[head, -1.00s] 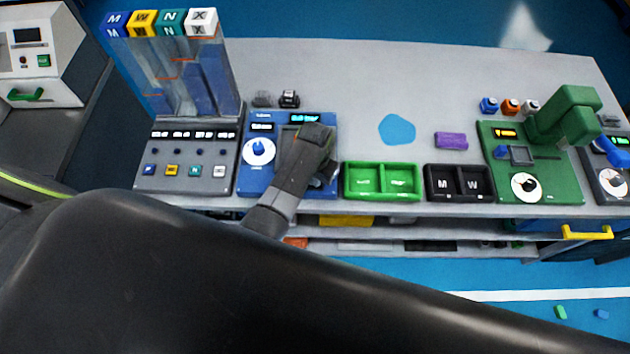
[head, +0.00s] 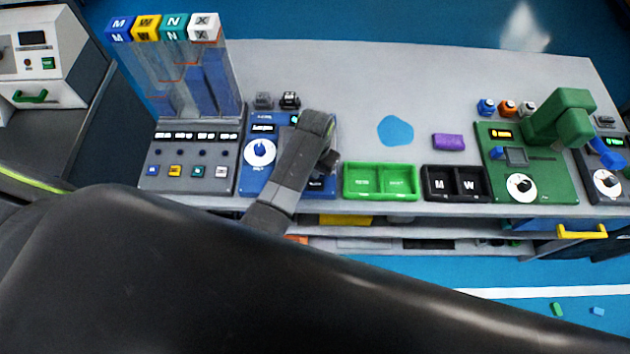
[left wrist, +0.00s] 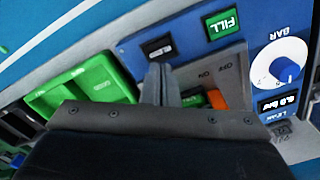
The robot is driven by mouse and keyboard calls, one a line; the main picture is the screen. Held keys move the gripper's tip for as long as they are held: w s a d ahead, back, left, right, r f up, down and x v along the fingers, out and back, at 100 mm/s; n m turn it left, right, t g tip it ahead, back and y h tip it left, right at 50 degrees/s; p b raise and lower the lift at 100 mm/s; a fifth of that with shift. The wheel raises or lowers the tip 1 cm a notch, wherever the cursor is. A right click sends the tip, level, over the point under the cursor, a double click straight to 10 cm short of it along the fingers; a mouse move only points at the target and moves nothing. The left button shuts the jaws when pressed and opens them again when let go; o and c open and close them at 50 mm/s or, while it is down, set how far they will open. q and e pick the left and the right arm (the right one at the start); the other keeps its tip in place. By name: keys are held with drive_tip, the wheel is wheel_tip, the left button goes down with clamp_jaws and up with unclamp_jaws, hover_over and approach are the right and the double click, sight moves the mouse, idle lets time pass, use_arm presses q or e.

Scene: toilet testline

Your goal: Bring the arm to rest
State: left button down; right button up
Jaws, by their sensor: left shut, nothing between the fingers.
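My left gripper (head: 328,162) is over the right part of the blue test panel (head: 258,180), mostly hidden behind my own wrist in the head view. In the left wrist view its two fingers (left wrist: 160,84) are together with nothing between them. They are in front of the panel, near a black button and the green FILL button (left wrist: 222,25). The panel's white dial with a blue knob (left wrist: 279,67) and its lit display also show there. Whether the fingertips touch the panel I cannot tell. My right gripper is not in view.
A green two-part tray (head: 380,196) lies just right of the panel, then a black tray (head: 455,198) marked M and W. A purple block (head: 448,142) and a green press station (head: 535,180) are farther right. The grey table (head: 350,75) is clear at the back.

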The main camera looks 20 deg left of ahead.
use_arm(q)
drive_tip(key=shift+r, duration=0.5)
